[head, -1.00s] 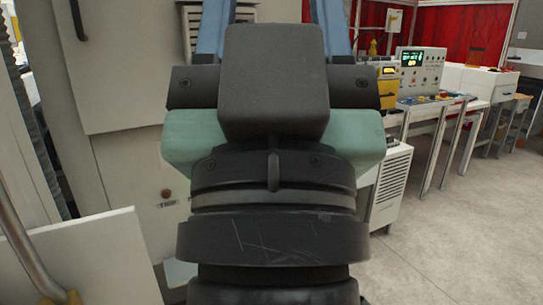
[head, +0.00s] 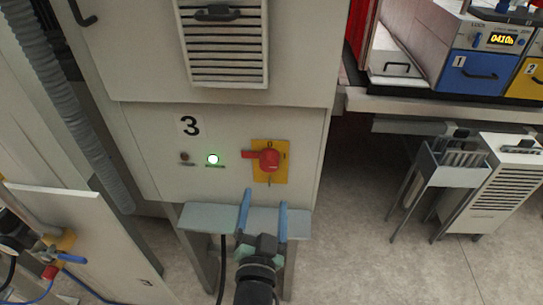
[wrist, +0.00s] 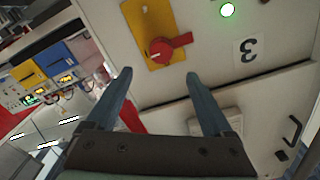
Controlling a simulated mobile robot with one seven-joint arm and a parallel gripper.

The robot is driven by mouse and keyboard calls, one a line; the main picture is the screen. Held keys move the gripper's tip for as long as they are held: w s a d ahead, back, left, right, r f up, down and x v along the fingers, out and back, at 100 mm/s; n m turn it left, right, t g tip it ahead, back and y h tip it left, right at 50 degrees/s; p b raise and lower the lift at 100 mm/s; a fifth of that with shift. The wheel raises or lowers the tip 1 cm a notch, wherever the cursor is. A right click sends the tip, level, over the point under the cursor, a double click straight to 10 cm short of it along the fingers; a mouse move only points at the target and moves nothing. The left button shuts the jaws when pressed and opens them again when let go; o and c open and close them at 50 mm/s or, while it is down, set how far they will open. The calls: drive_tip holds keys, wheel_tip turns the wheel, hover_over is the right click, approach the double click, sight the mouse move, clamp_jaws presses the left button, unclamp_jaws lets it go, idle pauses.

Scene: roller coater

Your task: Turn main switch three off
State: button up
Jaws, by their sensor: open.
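The cabinet's front panel (head: 145,140) carries a black "3" label (head: 188,125). The red rotary main switch (head: 264,159) sits on a yellow plate (head: 270,178), its handle pointing left, about horizontal. A green-rimmed lamp (head: 213,160) beside it is lit. My gripper (head: 264,199) is open and empty, with two blue fingers, just below the switch in the head view and apart from it as far as I can tell. In the rotated wrist view the red switch (wrist: 163,50) appears beyond and between the fingertips (wrist: 158,75), unobstructed.
A small dark knob (head: 187,158) is left of the lamp. A grey-blue ledge (head: 205,218) is below the panel, behind my gripper. A corrugated hose (head: 65,100) and a pale board (head: 70,225) stand left. A bench with blue (head: 470,70) and yellow units is at right.

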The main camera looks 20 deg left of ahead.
sight(269, 167)
drive_tip(key=b+x, duration=0.2)
drive_tip(key=x, duration=1)
drive_tip(key=shift+a, duration=0.1)
clamp_jaws()
